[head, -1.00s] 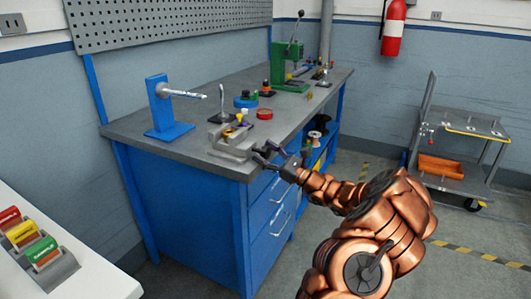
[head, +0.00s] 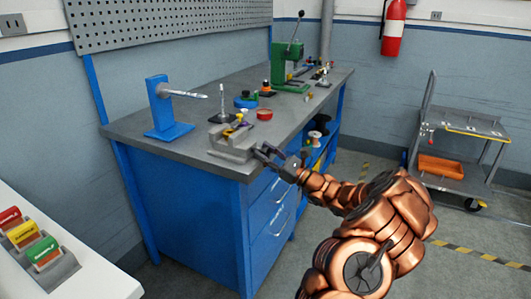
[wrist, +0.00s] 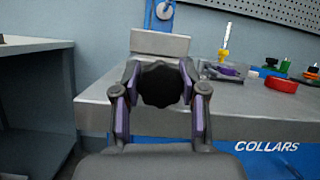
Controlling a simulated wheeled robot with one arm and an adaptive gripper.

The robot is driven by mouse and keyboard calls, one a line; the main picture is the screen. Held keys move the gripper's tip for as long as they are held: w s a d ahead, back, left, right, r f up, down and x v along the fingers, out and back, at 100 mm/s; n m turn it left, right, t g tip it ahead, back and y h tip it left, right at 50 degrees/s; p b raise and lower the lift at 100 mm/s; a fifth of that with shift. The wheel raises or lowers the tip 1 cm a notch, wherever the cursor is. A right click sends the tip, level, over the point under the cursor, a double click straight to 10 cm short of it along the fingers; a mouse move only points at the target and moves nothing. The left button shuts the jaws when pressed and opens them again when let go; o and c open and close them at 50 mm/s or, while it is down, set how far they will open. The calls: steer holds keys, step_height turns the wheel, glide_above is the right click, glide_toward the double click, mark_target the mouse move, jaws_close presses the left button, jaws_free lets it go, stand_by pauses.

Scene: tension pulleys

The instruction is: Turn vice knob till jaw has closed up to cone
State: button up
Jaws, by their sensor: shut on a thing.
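The grey vice (head: 228,145) sits on the near corner of the workbench in the head view. Its grey jaw block (wrist: 160,42) stands behind the knob in the wrist view. The black lobed knob (wrist: 160,85) lies between the two fingers of my gripper (wrist: 160,92). My gripper also shows at the bench corner in the head view (head: 268,154), shut on the knob from its outer end. A small purple and yellow thing shows by the vice; I cannot tell which part is the cone, or the gap between it and the jaw.
The workbench (head: 185,143) also holds a blue stand with a rod (head: 165,110), a red dish (head: 264,114) and a green press (head: 290,70). A cart (head: 455,165) stands at the right.

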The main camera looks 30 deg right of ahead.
steer(key=shift+r+m, duration=0.2)
steer(key=shift+m, duration=0.1)
steer(key=m+t+h+p, duration=0.1)
steer(key=m+h+p, duration=0.1)
steer(key=m+p, duration=0.1)
steer(key=shift+r+m+p, duration=0.15)
steer(key=shift+m+p, duration=0.15)
steer(key=shift+p, duration=0.05)
steer(key=m+h+p, duration=0.2)
steer(key=m, duration=0.2)
steer(key=shift+d, duration=0.1)
steer(key=shift+f+m+h+p, duration=0.25)
steer(key=shift+m+h+p, duration=0.35)
steer(key=shift+m, duration=0.3)
steer(key=o, duration=1.2)
steer(key=shift+c, duration=0.2)
steer(key=shift+f, duration=0.1)
steer(key=v, duration=1.2)
steer(key=shift+f, duration=0.15)
